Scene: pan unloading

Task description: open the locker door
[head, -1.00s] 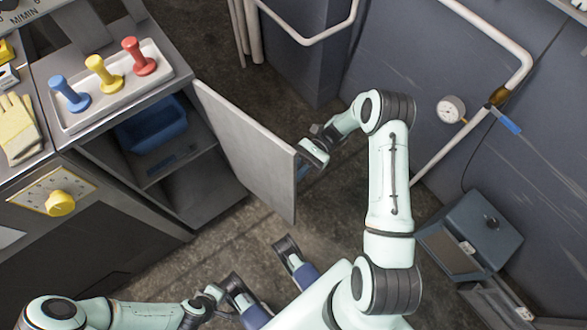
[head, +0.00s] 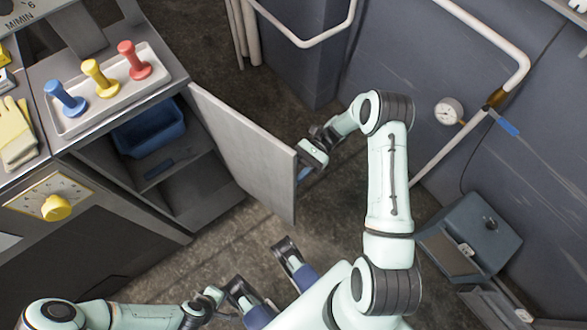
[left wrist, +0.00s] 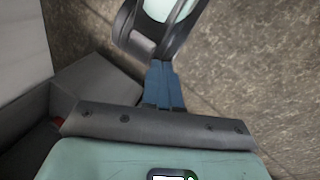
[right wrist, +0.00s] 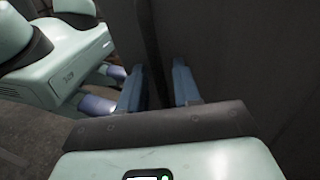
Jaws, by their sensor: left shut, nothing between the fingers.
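The locker door (head: 245,150) is a flat grey panel. In the head view it stands wide open from the cabinet's right side, showing the shelves inside. My right gripper (head: 304,170) is at the outer face, close to the door's free edge. In the right wrist view its blue fingers (right wrist: 158,88) are apart, on either side of a dark upright strip of the door, likely its handle; the contact itself is in shadow. My left gripper (left wrist: 163,85) is shut and empty, low near my base and away from the door.
The cabinet (head: 215,205) holds a blue bin (head: 150,130). On its top a tray (head: 70,122) carries blue, yellow and red pegs. A grey box (head: 480,235) stands at the right by the wall. Pipes (head: 470,125) run along the wall. Floor beyond the door is clear.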

